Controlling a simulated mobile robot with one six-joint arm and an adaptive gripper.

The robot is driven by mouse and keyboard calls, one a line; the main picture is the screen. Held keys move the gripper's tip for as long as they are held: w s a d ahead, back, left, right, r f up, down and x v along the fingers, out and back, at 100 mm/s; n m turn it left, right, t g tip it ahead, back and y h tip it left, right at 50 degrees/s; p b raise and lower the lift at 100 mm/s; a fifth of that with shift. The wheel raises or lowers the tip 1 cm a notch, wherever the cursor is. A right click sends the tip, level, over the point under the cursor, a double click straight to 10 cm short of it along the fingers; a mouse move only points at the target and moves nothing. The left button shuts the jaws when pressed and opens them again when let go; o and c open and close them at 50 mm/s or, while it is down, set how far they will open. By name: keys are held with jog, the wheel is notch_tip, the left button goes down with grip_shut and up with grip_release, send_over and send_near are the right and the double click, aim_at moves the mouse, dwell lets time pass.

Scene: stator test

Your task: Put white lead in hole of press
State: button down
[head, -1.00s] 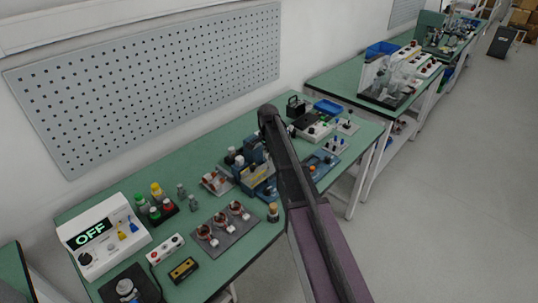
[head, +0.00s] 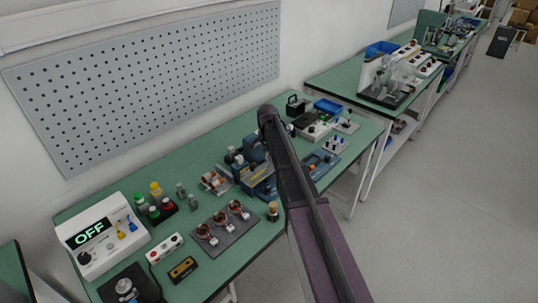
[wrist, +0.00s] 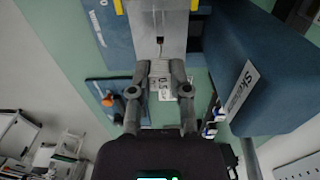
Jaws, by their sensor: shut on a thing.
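The blue press (head: 262,188) stands on the green bench, partly hidden behind my arm in the head view. In the wrist view its large blue body (wrist: 275,95) is at the right and its grey metal block (wrist: 175,22) is at the top. A small dark hole (wrist: 160,40) shows in the block's face. My gripper (wrist: 160,72) is shut on the white lead (wrist: 160,68), just below the hole in the picture. The lead is small and partly covered by the fingers. Whether its tip touches the block or enters the hole cannot be told.
A dark plate (head: 224,232) with several copper-coloured parts lies left of the press. A white tester reading OFF (head: 98,232) stands at the bench's left end. A blue fixture (head: 322,165) is right of my arm. The press body stands close to my gripper's right in the wrist view.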

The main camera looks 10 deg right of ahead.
aim_at(268, 167)
jog(key=shift+f+b, duration=0.45)
dwell(1.0)
jog(key=shift+f+b, duration=0.9)
jog(key=shift+f, duration=0.25)
jog(key=shift+f+b, duration=0.7)
jog(key=shift+b, duration=0.25)
jog(key=c, duration=0.5)
grip_release()
